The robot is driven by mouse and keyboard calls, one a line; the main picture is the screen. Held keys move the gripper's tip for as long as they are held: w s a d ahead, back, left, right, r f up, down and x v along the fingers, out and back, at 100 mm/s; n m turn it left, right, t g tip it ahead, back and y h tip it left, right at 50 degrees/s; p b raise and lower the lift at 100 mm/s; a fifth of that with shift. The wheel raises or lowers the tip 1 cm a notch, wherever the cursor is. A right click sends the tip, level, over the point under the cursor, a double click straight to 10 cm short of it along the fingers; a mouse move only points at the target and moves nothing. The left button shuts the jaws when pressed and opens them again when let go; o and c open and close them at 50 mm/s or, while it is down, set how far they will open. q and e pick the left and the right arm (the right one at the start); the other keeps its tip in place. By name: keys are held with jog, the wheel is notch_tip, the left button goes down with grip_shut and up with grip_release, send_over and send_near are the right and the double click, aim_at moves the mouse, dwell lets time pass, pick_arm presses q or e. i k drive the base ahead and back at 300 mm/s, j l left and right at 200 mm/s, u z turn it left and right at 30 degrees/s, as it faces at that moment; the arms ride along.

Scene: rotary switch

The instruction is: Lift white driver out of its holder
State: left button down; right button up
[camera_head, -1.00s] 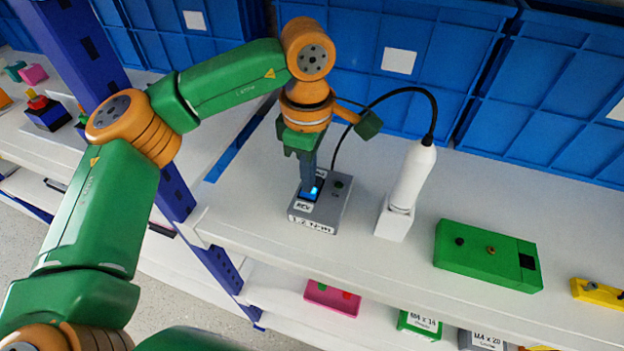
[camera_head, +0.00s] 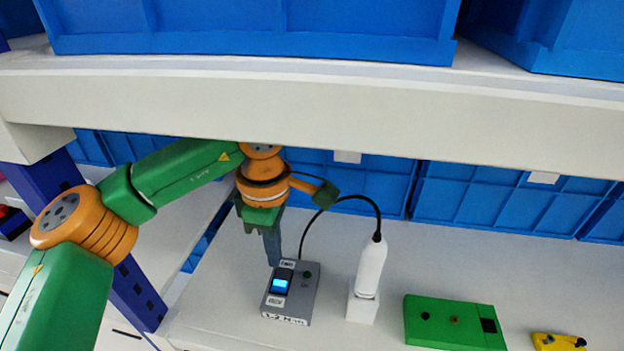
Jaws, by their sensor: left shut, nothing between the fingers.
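The white driver (camera_head: 371,266) stands nearly upright in its white holder (camera_head: 361,308) on the shelf. A black cable loops from its top to the left, towards the grey control box (camera_head: 291,295). My left gripper (camera_head: 273,259) is shut and empty, pointing down at the back edge of the grey box, to the left of the driver and apart from it. The box has a lit blue display or switch (camera_head: 280,285) and a small dark knob (camera_head: 307,274). My right gripper is not in view.
A green box (camera_head: 454,324) with knobs lies right of the holder, and a yellow piece (camera_head: 558,342) farther right. Blue bins (camera_head: 490,198) line the back. An upper shelf edge (camera_head: 330,105) crosses above my arm. A blue post (camera_head: 136,290) stands at the left.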

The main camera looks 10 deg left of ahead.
aim_at(374, 248)
jog(key=k, duration=1)
